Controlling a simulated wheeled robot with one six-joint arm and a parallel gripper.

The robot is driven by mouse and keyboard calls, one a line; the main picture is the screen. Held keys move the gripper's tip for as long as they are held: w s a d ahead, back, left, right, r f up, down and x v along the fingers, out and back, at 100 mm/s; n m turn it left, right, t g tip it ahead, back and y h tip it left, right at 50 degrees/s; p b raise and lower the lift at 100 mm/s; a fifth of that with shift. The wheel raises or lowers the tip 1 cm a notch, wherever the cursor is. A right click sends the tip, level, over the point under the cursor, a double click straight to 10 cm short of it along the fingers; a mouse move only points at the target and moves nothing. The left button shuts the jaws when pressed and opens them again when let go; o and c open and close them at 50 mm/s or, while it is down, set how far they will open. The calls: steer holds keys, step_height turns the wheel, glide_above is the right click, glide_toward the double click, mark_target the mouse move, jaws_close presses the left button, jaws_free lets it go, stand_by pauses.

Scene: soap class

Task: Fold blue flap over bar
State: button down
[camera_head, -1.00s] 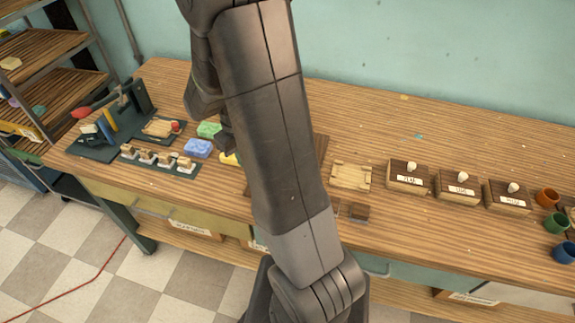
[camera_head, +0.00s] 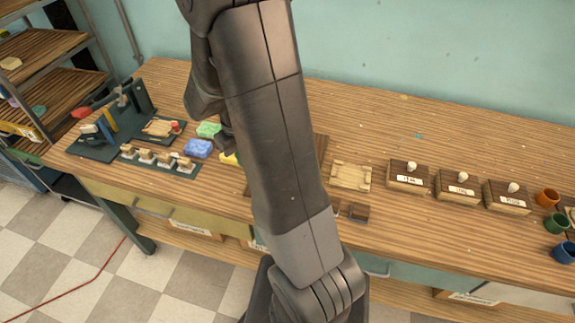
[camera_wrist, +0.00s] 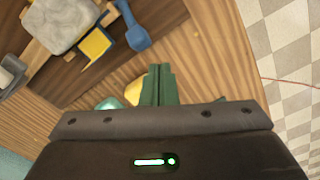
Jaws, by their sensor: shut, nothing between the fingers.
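In the wrist view, a pale grey, stone-like bar (camera_wrist: 62,22) lies on a wooden piece at the upper left. A blue piece (camera_wrist: 136,36), which looks like the blue flap, sticks out to the right of the bar. A yellow piece (camera_wrist: 95,44) lies beside the bar's lower edge. I see no blue over the visible part of the bar. My gripper (camera_wrist: 158,72) has its green fingers together and empty, below and right of the blue piece and apart from it. In the head view my arm hides the bar and flaps.
Blue (camera_head: 198,148) and green (camera_head: 208,129) soaps lie left of my arm in the head view. A pale wooden tray (camera_head: 350,177), several labelled blocks (camera_head: 457,186) and coloured cups (camera_head: 556,223) stand to the right. The bench's back right is mostly clear.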

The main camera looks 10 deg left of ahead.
steer(key=shift+f, duration=0.1)
steer(key=shift+f+b, duration=1.4)
steer(key=shift+f, duration=0.25)
steer(key=shift+d, duration=0.5)
steer(key=shift+s+d+r, duration=0.1)
steer(key=shift+d+r, duration=0.3)
steer(key=shift+d, duration=0.2)
steer(key=shift+s+d, duration=0.15)
